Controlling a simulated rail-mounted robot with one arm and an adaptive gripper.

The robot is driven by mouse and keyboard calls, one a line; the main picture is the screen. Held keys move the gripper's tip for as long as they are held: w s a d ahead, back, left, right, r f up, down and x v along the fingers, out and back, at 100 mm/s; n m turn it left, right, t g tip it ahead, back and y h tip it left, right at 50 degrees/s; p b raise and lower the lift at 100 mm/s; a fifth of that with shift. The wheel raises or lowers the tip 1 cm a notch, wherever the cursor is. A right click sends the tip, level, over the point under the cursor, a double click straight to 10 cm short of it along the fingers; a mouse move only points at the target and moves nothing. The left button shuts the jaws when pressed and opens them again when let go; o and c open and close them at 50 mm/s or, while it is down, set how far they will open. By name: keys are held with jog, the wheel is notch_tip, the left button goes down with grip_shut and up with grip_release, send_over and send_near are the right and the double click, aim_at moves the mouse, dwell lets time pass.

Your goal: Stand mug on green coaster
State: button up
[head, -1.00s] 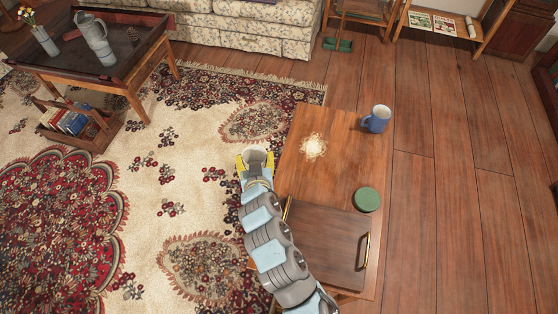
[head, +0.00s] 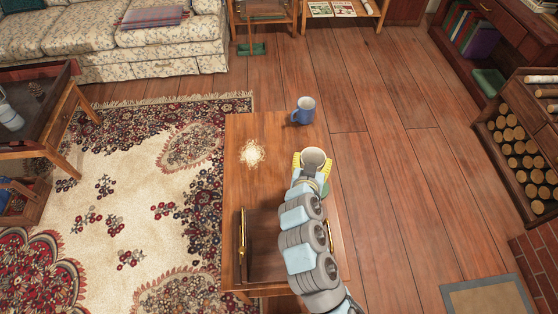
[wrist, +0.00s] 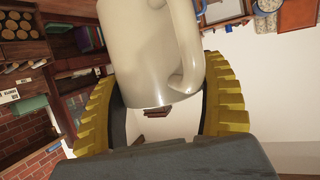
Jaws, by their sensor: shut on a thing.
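My gripper (head: 311,168) is shut on a cream mug (head: 314,156), held with its open mouth showing in the head view. In the wrist view the cream mug (wrist: 150,60) sits between the yellow finger pads (wrist: 160,108), its handle toward the right. The green coaster (head: 325,188) lies on the small wooden table (head: 270,182), mostly hidden behind my gripper. The mug shows over or just beyond it; its height above the table is hard to tell. A second, blue mug (head: 304,110) stands at the table's far right corner.
A dark wooden tray (head: 265,245) with brass handles is at the table's near end. A sofa (head: 130,45) and log rack (head: 520,145) stand farther off.

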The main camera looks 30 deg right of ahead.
aim_at(322, 166)
jog(key=shift+s+d+r+m+g+h, duration=0.1)
jog(key=shift+s+d+m+g+h, duration=0.1)
jog(key=shift+s+d, duration=0.35)
jog(key=shift+s+d+m+g+h, duration=0.1)
jog(key=shift+s+d+m, duration=0.2)
jog(key=shift+d, duration=0.35)
jog(key=shift+f+b, duration=2.9)
jog(key=shift+f, duration=1)
jog(key=shift+f+b, duration=0.35)
jog(key=shift+f, duration=0.2)
jog(key=o, duration=1.2)
jog(key=shift+o, duration=0.2)
jog(key=v, duration=0.7)
jog(key=shift+a, duration=0.2)
jog(key=shift+s+r, duration=0.1)
jog(key=shift+r, duration=0.05)
